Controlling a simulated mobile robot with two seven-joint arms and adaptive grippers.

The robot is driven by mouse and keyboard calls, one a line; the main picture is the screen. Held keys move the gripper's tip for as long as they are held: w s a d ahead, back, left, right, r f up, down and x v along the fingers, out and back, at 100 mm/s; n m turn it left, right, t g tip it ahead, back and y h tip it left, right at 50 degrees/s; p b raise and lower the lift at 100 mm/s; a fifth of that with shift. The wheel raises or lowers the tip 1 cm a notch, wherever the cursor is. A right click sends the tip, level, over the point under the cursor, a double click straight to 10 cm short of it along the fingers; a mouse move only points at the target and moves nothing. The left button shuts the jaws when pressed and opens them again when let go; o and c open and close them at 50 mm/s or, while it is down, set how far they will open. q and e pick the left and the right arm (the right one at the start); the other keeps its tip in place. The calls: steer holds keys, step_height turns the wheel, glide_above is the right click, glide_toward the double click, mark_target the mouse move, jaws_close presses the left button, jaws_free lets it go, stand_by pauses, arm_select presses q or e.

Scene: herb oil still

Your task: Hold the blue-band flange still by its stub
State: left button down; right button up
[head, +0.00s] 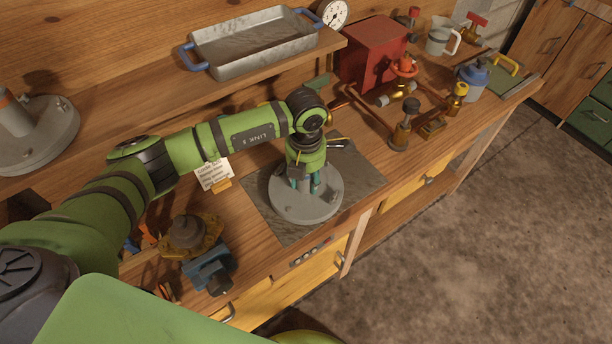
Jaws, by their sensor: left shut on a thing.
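A round grey flange (310,209) lies flat on a dark square mat (268,222) on the wooden bench. My left gripper (307,184) comes down from above onto the middle of this flange. It is shut on the flange's stub, which the fingers and wrist mostly hide. I cannot make out a blue band on it. A second grey flange (50,140) with an upright stub (14,116) and an orange band stands at the far left. My right gripper is out of view.
A metal tray (255,45) stands on the shelf behind.

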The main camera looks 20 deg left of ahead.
arm_select(q)
steer(key=shift+n, duration=1.2)
steer(key=n+p, duration=0.1)
steer(key=n, duration=0.2)
steer(key=n+p, duration=0.2)
steer(key=n, duration=0.3)
steer(key=shift+n, duration=0.4)
steer(key=c, duration=0.6)
jaws_free()
steer(key=shift+r, duration=0.1)
step_height(320, 180, up, 12)
steer(key=shift+f, duration=0.1)
